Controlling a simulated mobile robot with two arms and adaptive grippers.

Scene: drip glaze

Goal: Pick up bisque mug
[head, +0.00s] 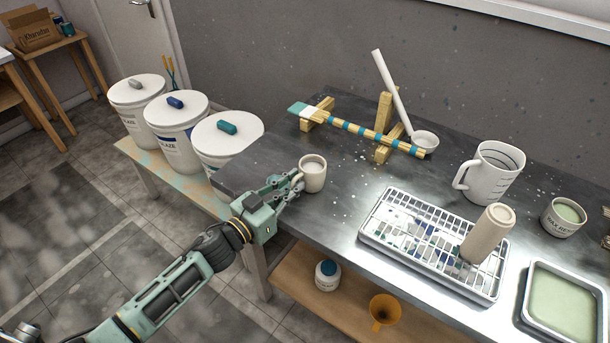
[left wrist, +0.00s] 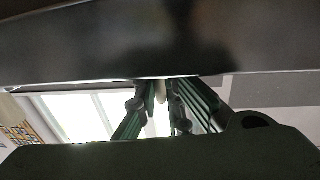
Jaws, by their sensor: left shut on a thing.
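The bisque mug (head: 313,174) is a small cream cup standing upright near the left end of the dark metal table (head: 345,225). My left gripper (head: 298,182) reaches in from the left at the mug's left side, and its fingers are shut on the mug's handle. In the left wrist view the fingers of my left gripper (left wrist: 161,98) are close together with a thin pale piece between them, and the mug's body cannot be made out. I cannot tell whether the mug's base touches the table. My right gripper is not in view.
Lidded glaze buckets (head: 228,141) stand on a lower bench at left. A striped wooden stick on supports (head: 352,128) and a ladle (head: 393,95) lie behind the mug. A wire rack (head: 420,245) with a tan cylinder (head: 487,233), a pitcher (head: 490,172) and a green tray (head: 563,305) occupy the right.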

